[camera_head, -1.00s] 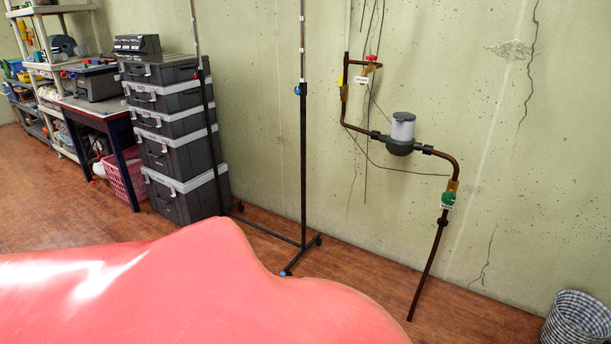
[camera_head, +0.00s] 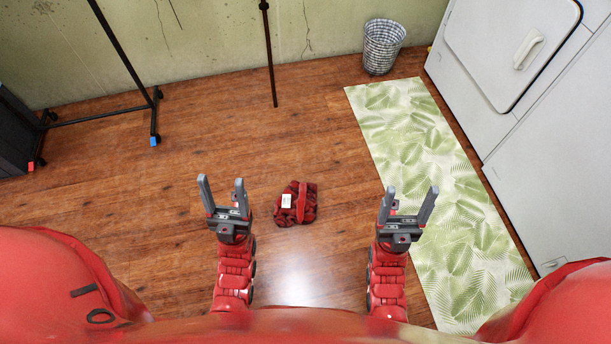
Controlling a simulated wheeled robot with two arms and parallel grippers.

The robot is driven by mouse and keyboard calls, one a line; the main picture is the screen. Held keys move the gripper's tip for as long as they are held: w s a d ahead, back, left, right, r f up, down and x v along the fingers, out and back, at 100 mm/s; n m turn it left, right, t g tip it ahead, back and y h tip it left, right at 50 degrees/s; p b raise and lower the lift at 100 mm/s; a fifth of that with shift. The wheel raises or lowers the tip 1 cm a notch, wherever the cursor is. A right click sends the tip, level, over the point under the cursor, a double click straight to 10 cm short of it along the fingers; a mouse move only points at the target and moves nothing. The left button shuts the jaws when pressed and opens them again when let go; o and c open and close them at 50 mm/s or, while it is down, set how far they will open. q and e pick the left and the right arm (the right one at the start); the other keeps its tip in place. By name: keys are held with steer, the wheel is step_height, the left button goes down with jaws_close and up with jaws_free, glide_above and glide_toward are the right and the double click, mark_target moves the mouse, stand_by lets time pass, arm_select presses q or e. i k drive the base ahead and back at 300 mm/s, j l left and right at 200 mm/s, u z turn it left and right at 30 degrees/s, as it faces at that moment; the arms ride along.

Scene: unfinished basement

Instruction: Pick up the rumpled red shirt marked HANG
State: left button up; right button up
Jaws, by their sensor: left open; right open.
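The rumpled red shirt (camera_head: 305,207) lies in a small dark-red heap on the wooden floor, between my two grippers in the picture. A small white tag (camera_head: 286,201) shows on its left side; its lettering is too small to read. My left gripper (camera_head: 221,187) is open and empty, to the left of the shirt. My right gripper (camera_head: 408,192) is open and empty, to the right of the shirt, in front of the leaf-patterned mat in the picture. Neither gripper touches the shirt.
A green leaf-patterned mat (camera_head: 418,130) runs along the right, beside a white appliance (camera_head: 560,150). A checked basket (camera_head: 383,46) stands by the wall. A black rack (camera_head: 103,116) on wheels stands at the left. The wooden floor around the shirt is clear.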

mark_target(295, 201)
steer(key=k+j, duration=0.3)
steer(key=i+j+z, duration=0.3)
steer(key=i+j, duration=0.2)
steer(key=j, duration=0.15)
steer(key=i+j+z, duration=0.15)
steer(key=j, duration=0.25)
steer(key=i+j+z, duration=0.15)
steer(key=i+j, duration=0.15)
steer(key=i+j+z, duration=0.15)
steer(key=j, duration=0.35)
